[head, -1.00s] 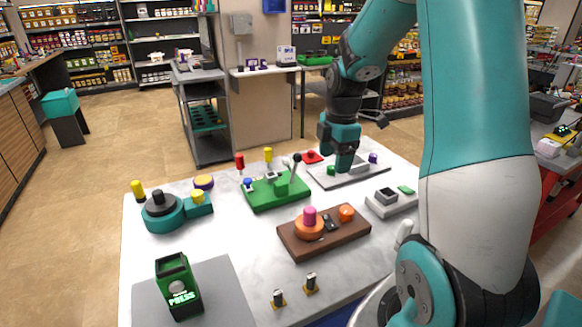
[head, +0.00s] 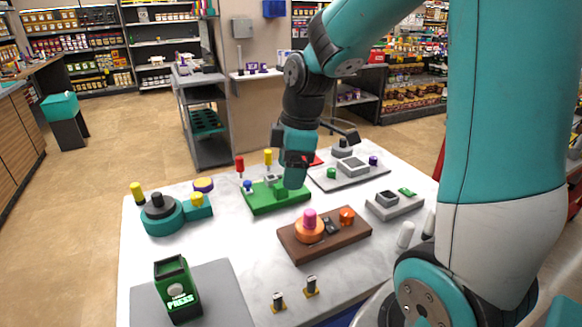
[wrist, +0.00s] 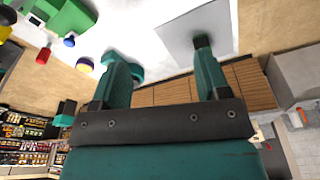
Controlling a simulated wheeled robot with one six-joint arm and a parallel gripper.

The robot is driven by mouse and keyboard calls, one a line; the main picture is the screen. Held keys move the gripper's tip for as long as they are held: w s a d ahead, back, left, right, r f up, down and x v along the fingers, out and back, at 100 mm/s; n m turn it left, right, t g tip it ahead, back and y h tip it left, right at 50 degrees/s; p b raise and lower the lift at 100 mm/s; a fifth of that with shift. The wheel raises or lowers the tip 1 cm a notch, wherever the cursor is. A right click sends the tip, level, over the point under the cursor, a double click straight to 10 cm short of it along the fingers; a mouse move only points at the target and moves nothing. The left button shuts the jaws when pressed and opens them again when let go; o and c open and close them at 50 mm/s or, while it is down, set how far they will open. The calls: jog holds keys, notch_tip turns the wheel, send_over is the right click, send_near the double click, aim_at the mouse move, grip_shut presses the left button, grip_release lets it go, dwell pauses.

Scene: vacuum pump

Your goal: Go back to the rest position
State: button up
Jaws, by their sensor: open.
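My gripper (head: 294,178) hangs from my teal and black arm above the back right part of the green device (head: 275,200) on the white table. In the head view it hides part of that device. In the wrist view its two teal fingers (wrist: 163,78) stand well apart with nothing between them. The wrist view is tilted and shows the green device (wrist: 72,14) at the upper left and the grey mat (wrist: 222,25) beyond the fingers.
The white table (head: 235,240) carries a brown board (head: 335,243) with an orange and pink knob, a teal round device (head: 162,215), a green PRESS box (head: 177,290) and a grey plate (head: 350,178). Shelves stand behind.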

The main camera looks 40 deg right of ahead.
dwell(0.4)
jog(key=s+a+r+m+y, duration=0.1)
jog(key=s+a+m, duration=0.1)
jog(key=s+a, duration=0.5)
jog(key=s+a+r+m+g+y, duration=0.1)
jog(key=s+a+r+m, duration=0.1)
jog(key=s+a, duration=0.6)
jog(key=a, duration=0.3)
jog(key=shift+s+a+r+m+y+b, duration=0.2)
jog(key=shift+s+a+m+y+b, duration=0.1)
jog(key=shift+b, duration=0.1)
